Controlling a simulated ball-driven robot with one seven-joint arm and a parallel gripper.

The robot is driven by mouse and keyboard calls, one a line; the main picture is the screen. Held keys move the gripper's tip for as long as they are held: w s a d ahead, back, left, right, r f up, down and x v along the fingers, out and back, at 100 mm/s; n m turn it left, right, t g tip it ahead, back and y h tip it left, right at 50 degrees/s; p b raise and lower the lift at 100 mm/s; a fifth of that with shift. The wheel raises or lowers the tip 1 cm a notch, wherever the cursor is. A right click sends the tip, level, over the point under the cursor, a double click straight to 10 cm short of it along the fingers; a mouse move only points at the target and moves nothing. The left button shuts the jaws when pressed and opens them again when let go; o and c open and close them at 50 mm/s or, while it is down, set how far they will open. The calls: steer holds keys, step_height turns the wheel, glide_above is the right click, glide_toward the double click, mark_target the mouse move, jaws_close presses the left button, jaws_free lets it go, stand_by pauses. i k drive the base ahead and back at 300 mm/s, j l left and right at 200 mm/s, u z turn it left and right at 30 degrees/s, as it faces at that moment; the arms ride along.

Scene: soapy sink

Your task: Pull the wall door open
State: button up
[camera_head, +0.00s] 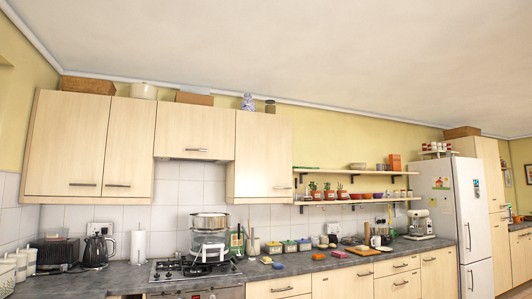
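Pale wood wall cupboards hang on the back wall, all with doors shut. The far-left door (66,140) and the door beside it (131,147) have dark bar handles near their lower edges. A shorter door (195,130) is above the stove, with its handle (196,150) low down. The right wall door (263,155) has a handle (283,187) at its lower right. The frame does not show which door is meant. I cannot make out my gripper in this view.
The counter below holds a black kettle (97,250), a paper roll (138,246), a stove (190,270) with a steel pot stack (209,222), and several small items. Open shelves (350,171) hang right of the cupboards. A white fridge (458,215) stands further right.

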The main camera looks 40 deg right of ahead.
mark_target(264, 155)
steer(key=i+l+z, duration=0.55)
steer(key=i, duration=0.55)
steer(key=i+l+z, duration=0.3)
steer(key=i, duration=0.25)
steer(key=i+z, duration=0.25)
steer(key=i, duration=0.35)
